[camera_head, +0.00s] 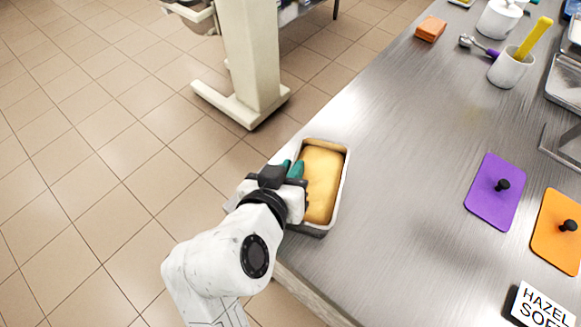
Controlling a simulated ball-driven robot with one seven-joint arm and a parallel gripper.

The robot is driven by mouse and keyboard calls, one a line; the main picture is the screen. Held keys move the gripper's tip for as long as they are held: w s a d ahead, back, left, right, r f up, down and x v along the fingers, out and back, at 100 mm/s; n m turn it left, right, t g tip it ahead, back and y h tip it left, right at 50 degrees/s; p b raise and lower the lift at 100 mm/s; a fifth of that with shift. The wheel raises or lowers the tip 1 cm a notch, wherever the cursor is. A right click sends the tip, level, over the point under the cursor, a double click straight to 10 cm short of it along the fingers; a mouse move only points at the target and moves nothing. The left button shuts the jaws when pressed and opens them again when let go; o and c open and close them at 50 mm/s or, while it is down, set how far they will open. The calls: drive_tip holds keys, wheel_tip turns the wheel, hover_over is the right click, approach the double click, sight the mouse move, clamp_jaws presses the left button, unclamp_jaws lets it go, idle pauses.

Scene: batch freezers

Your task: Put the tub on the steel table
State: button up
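The tub (339,192) is a rectangular metal pan filled with a smooth yellow mass. It is at the near left corner of the steel table (400,150), upright. I cannot tell whether its base touches the table top or is slightly above it. My gripper (293,169) reaches in from the left, with its teal fingertips close together at the tub's left rim, and appears shut on that rim. The gripper body hides part of the tub's left wall and the table corner.
A purple mat (494,205) and an orange mat (560,245), each with a black knob, lie to the right. A label sign (541,306) stands at lower right. An orange block (430,29) and white cup (508,70) are at the back. The middle of the table is clear.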

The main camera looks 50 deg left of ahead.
drive_tip(key=o, duration=0.4)
drive_tip(key=shift+o, duration=0.2)
drive_tip(key=shift+r, duration=0.1)
drive_tip(key=v, duration=1.2)
